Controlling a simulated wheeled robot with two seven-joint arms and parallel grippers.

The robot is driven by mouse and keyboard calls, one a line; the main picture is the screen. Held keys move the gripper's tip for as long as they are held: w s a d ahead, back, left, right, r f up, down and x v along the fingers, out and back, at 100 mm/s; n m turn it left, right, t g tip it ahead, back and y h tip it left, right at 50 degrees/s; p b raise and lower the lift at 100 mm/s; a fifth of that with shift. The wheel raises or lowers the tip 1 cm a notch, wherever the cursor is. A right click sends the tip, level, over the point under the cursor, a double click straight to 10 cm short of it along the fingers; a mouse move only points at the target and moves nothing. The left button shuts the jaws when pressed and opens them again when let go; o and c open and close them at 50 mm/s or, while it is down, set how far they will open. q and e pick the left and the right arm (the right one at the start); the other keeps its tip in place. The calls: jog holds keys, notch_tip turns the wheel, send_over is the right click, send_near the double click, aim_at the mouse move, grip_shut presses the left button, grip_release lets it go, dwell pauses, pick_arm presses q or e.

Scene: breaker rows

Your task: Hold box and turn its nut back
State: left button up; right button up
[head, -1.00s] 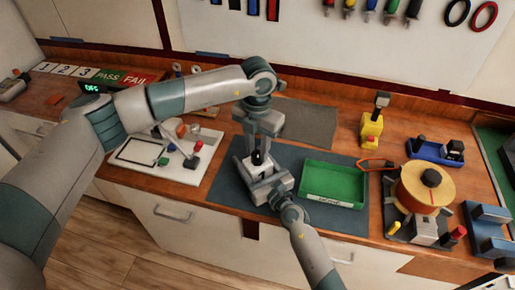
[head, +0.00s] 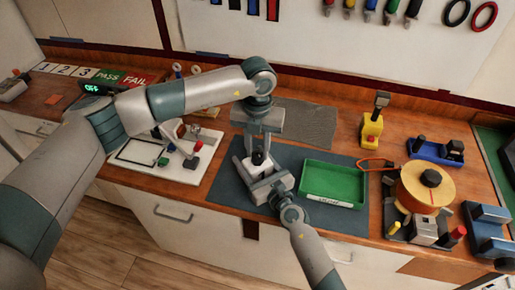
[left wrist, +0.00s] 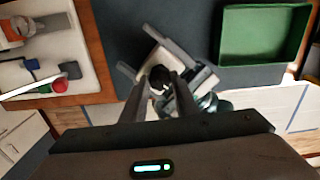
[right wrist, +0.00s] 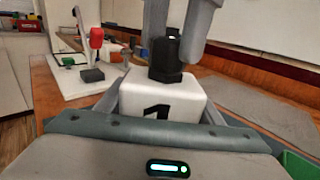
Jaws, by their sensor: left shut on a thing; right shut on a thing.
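A white box (right wrist: 158,98) marked with a black 1 stands on the dark mat (head: 225,194). A black nut (right wrist: 165,57) sits upright on its top and also shows in the head view (head: 257,158). My right gripper (head: 264,182) is shut on the box's sides, low from the front right. My left gripper (left wrist: 159,84) comes from above, its fingers shut on the nut. In the right wrist view the left fingers reach down to the nut's upper part.
A green tray (head: 333,204) stands right of the box on the mat. A white board with small parts (head: 180,178) lies to the left. An orange spool (head: 445,190) and a yellow device (head: 371,132) stand at the right. A grey mat (head: 310,142) behind is clear.

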aim_at(258, 152)
pick_arm(q)
jog(key=o, duration=1.1)
jog(key=shift+c, duration=0.2)
pick_arm(e)
jog(key=shift+f, duration=0.1)
pick_arm(q)
jog(key=shift+r, duration=0.1)
notch_tip(258, 152, up, 12)
pick_arm(e)
jog(key=o, duration=1.5)
jog(key=shift+s+d, duration=0.1)
jog(key=shift+s, duration=0.05)
